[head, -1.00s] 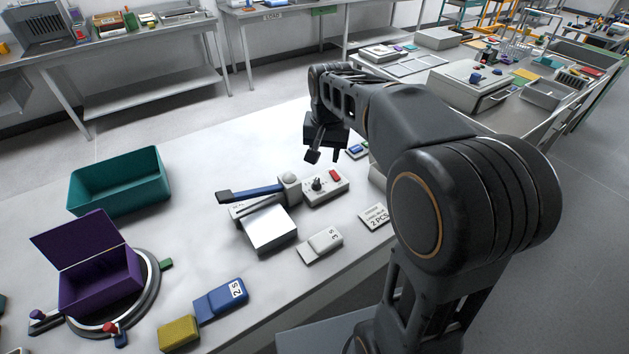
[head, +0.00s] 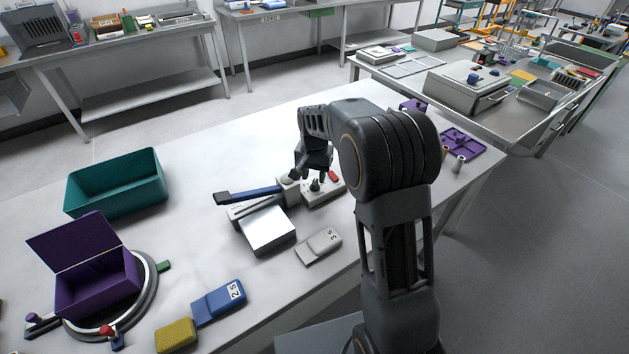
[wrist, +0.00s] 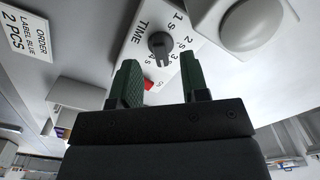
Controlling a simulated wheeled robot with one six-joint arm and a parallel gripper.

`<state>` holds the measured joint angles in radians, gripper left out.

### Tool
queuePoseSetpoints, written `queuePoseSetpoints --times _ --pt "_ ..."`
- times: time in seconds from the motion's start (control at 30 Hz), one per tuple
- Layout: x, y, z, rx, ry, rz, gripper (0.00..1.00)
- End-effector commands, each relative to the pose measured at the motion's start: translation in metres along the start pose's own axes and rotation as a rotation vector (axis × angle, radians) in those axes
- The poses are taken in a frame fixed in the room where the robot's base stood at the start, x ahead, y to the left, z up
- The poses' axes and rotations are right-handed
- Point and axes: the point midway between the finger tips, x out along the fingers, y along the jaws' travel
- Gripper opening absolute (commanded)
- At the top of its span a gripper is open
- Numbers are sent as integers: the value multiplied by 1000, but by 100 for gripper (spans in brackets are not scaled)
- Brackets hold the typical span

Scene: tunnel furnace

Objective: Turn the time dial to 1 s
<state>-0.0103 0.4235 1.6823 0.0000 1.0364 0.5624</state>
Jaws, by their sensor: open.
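The time dial is a small dark knob (wrist: 162,45) on a light panel marked TIME, ringed by labels from 1 s upward. Its pointer end faces down in the wrist view, towards the higher-number labels rather than 1 s; I cannot tell the exact mark. In the head view the dial (head: 316,186) sits on the light grey control box (head: 322,195). My gripper (wrist: 160,78) is open, its two green fingers apart below the dial in the wrist view, with nothing between them. In the head view my gripper (head: 307,174) is close above the box beside the dial.
A red button (wrist: 148,85) lies near the left finger; a round pale knob (wrist: 250,24) is at upper right. The sealer with its blue lever (head: 250,194) adjoins the box. A grey 3 s block (head: 319,246) lies in front. An order card (wrist: 27,33) lies left.

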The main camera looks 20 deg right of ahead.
Motion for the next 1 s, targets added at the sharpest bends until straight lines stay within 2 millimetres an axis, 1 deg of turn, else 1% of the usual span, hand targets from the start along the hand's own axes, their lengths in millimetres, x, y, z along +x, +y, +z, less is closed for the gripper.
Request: queuePoseSetpoints --times 0.03,0.1,0.3,0.67,1.0 --pt "7 0 0 0 -2 1 42" --pt "15 0 0 0 -1 1 42" --pt "28 0 0 0 0 0 42" --pt "31 0 0 -1 0 0 42" --pt "30 0 0 -1 1 0 9"
